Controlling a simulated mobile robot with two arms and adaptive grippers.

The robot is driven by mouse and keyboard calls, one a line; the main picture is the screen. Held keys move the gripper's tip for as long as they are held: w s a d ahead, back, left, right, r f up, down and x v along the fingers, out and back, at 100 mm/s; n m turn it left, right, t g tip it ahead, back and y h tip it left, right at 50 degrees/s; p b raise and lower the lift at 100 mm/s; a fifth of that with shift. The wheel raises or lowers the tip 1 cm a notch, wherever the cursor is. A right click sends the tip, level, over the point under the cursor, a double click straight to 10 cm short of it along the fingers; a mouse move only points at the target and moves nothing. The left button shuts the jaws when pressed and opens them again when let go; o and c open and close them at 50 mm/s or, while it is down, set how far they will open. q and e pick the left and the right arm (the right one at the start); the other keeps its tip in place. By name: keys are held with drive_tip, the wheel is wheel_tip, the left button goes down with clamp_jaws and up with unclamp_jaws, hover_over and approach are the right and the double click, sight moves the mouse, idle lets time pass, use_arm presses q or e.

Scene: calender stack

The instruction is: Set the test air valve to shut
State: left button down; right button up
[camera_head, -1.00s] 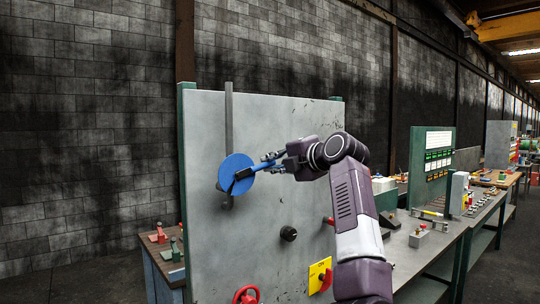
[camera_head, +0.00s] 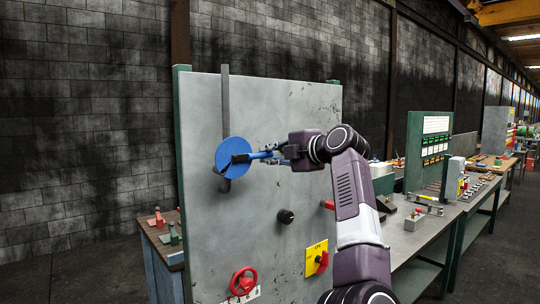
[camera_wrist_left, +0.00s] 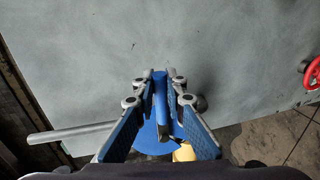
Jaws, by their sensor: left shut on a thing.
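The valve has a round blue disc (camera_head: 231,151) on the upper left of a grey upright panel, with a blue lever (camera_head: 262,155) reaching right from it, nearly level. A dark piece lies across the disc at the lever's root. My left gripper (camera_head: 280,152) is shut on the outer part of the lever. In the left wrist view the lever (camera_wrist_left: 160,90) runs between the two blue-padded fingers of my left gripper (camera_wrist_left: 161,84), and the disc (camera_wrist_left: 150,140) shows behind it. My right gripper is out of view.
A grey vertical pipe (camera_head: 225,105) rises above the disc. The panel (camera_head: 205,220) also carries a black knob (camera_head: 285,216), a red handwheel (camera_head: 244,281) and a yellow plate with a red switch (camera_head: 317,260). A workbench (camera_head: 415,240) stands to the right.

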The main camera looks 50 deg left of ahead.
use_arm(q)
drive_tip(key=c, duration=2.2)
unclamp_jaws()
drive_tip(key=shift+s+a+f, duration=0.1)
drive_tip(key=shift+a, duration=0.05)
drive_tip(key=shift+c, duration=0.2)
drive_tip(key=shift+o, duration=1.1)
drive_tip(key=shift+a, duration=0.2)
drive_tip(key=shift+o, duration=0.3)
drive_tip(key=shift+a+f, duration=0.1)
drive_tip(key=shift+a, duration=0.05)
drive_tip(key=shift+d, duration=0.35)
drive_tip(key=v, duration=1.1)
drive_tip(key=shift+d, duration=0.15)
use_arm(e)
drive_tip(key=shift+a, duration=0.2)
